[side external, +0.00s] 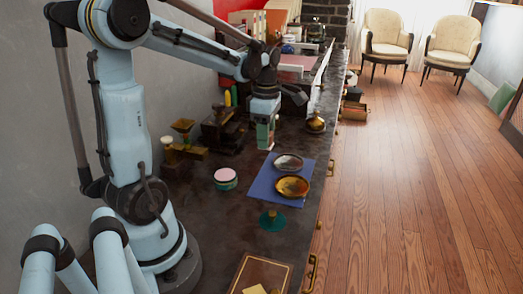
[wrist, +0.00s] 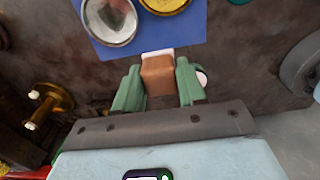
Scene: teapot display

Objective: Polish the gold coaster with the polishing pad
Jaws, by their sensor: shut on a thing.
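The gold coaster (side external: 292,186) lies on a blue mat (side external: 262,190), nearer the camera than a silver coaster (side external: 289,161). Both coasters have dark patches in the side view. In the wrist view the gold coaster (wrist: 165,4) is cut off by the top edge, and the silver coaster (wrist: 109,20) is left of it. My gripper (wrist: 158,83) is shut on the polishing pad (wrist: 157,72), a brown block with a white end. My gripper (side external: 266,140) is beyond the mat in the side view, apart from both coasters. Its fingers mostly hide the pad there.
A round pink-topped tin (side external: 225,175) stands left of the mat. A teal stand (side external: 272,219) is at the mat's near edge. A brass pot (side external: 316,122) is right of my gripper. Dark and brass items (side external: 222,130) stand to the left. The counter before the tin is clear.

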